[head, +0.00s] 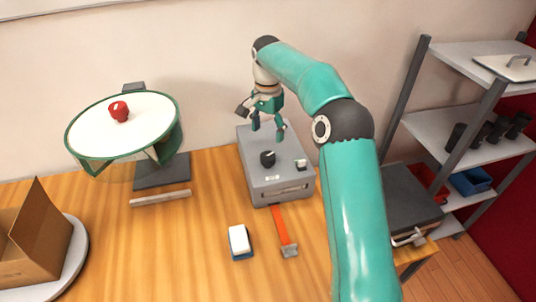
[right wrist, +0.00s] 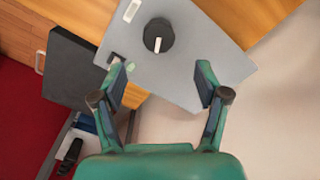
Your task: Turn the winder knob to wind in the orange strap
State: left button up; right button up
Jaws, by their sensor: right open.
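The winder is a grey box (head: 279,189) on the wooden table, with a round black knob (head: 267,158) on its top. In the right wrist view the knob (right wrist: 159,35) shows a white pointer line. The orange strap (head: 280,226) runs out from the front of the box across the table to a grey end piece (head: 289,251). My right gripper (head: 268,129) is open and empty above the back of the box. In the right wrist view its spread fingers (right wrist: 161,80) are apart from the knob, which lies beyond the fingertips. My left gripper is not in view.
A small white switch (head: 301,164) sits beside the knob on the box. A blue and white block (head: 240,241) lies left of the strap. A round stand with a red knob (head: 119,111) is at the left, near a cardboard box (head: 38,240). Shelves (head: 450,128) stand at the right.

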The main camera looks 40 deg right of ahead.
aim_at(268, 155)
notch_tip(268, 155, down, 9)
jog(key=shift+s+p, duration=0.15)
jog(key=shift+p, duration=0.35)
jog(key=c, duration=1.2)
